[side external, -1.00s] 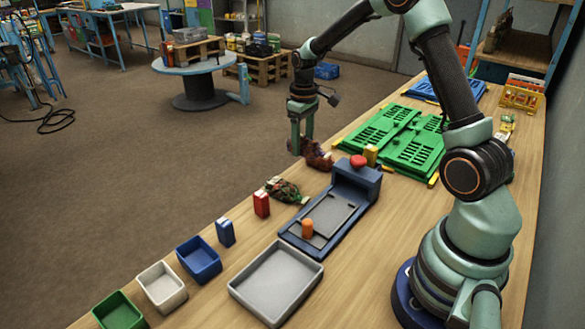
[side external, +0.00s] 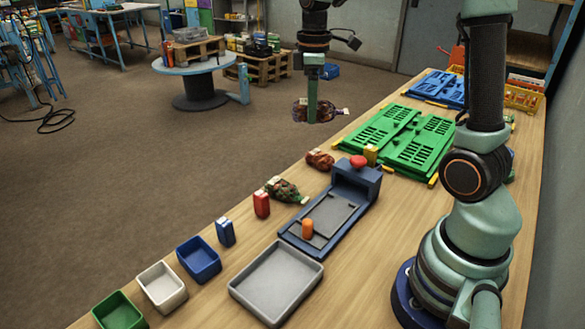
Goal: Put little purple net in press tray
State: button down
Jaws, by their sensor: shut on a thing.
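My gripper (side external: 312,118) is shut on a small dark purple net sack (side external: 328,112) with a pale tag. The net hangs in the air, seen against the floor past the table's far left edge, and the finger hides its middle. The blue press (side external: 368,182) with a red knob stands mid-table, and its flat grey bed (side external: 335,213) bears an orange cylinder (side external: 307,229). A shallow grey tray (side external: 243,291) lies in front of the press and looks empty. I cannot tell which of these two is the press tray.
A red-brown sack (side external: 320,160) and a green-brown sack (side external: 285,189) lie left of the press. Red (side external: 261,204) and blue (side external: 225,232) boxes and blue (side external: 198,262), white (side external: 161,290) and green (side external: 120,314) bins line the left edge. Green slatted panels (side external: 405,138) lie behind.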

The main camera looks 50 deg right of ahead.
aim_at(328, 217)
jog(key=s+a+n, duration=0.5)
jog(key=s+n, duration=0.4)
jog(key=n, duration=0.2)
notch_tip(328, 217, down, 20)
jog(key=shift+s+a+f, duration=0.1)
jog(key=shift+s, duration=0.05)
jog(key=shift+c, duration=0.7)
grip_release()
jog(key=shift+f, duration=0.1)
